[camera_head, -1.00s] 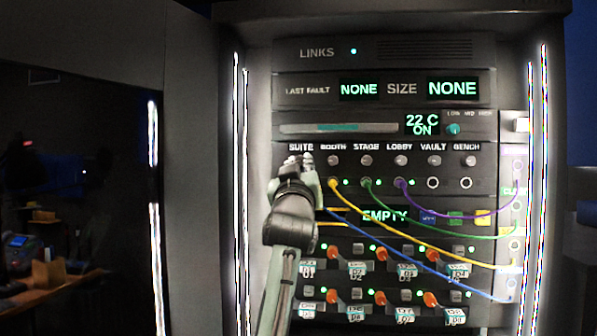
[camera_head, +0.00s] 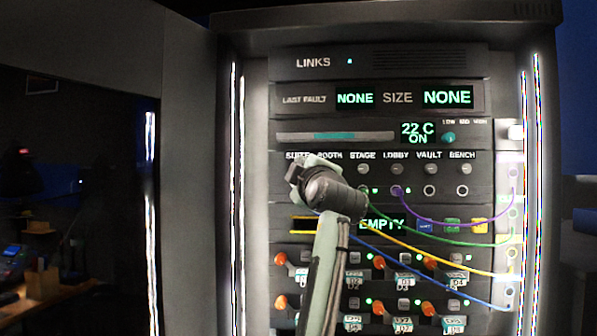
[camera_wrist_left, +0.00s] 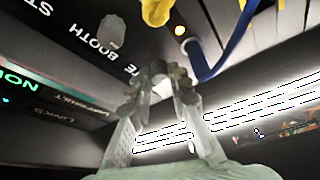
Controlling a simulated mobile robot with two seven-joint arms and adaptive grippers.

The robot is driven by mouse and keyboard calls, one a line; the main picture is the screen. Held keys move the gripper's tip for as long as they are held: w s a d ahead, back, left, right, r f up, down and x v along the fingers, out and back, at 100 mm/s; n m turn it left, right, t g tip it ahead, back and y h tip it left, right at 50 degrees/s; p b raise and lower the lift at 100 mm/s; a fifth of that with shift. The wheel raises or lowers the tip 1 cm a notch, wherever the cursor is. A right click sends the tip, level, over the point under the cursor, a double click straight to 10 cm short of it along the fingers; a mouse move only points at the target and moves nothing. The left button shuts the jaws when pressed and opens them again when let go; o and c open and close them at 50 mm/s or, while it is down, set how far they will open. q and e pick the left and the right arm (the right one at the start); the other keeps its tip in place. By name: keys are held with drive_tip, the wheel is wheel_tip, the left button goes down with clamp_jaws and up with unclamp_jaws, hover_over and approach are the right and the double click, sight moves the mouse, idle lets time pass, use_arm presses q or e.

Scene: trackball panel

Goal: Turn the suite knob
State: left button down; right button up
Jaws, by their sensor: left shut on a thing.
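The suite knob (camera_wrist_left: 163,89) is mostly hidden between the fingers in the left wrist view, with the end of its SUITE label beside it. My left gripper (camera_wrist_left: 160,76) is shut on it. In the head view my left gripper (camera_head: 298,168) covers the knob's place, under the SUITE label at the left end of the knob row. The wrist is tilted, with the arm coming up from below right. The knob's pointing direction cannot be made out. My right gripper is not in view.
The booth knob (camera_wrist_left: 112,31) is close beside the fingers. A yellow plug (camera_wrist_left: 157,10) and a blue cable (camera_wrist_left: 228,45) are near the gripper. Yellow, green, purple and blue cables cross the panel to the right. Orange-tipped switches (camera_head: 379,263) sit below.

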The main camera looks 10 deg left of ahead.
use_arm(q)
drive_tip(key=shift+r+n+g, duration=0.1)
drive_tip(key=shift+n+g, duration=0.4)
drive_tip(key=shift+n, duration=0.8)
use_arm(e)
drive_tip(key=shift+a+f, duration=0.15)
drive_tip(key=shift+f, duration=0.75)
use_arm(q)
drive_tip(key=shift+p, duration=0.3)
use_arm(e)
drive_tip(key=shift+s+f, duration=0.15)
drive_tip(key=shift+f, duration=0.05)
use_arm(q)
drive_tip(key=c, duration=1.4)
unclamp_jaws()
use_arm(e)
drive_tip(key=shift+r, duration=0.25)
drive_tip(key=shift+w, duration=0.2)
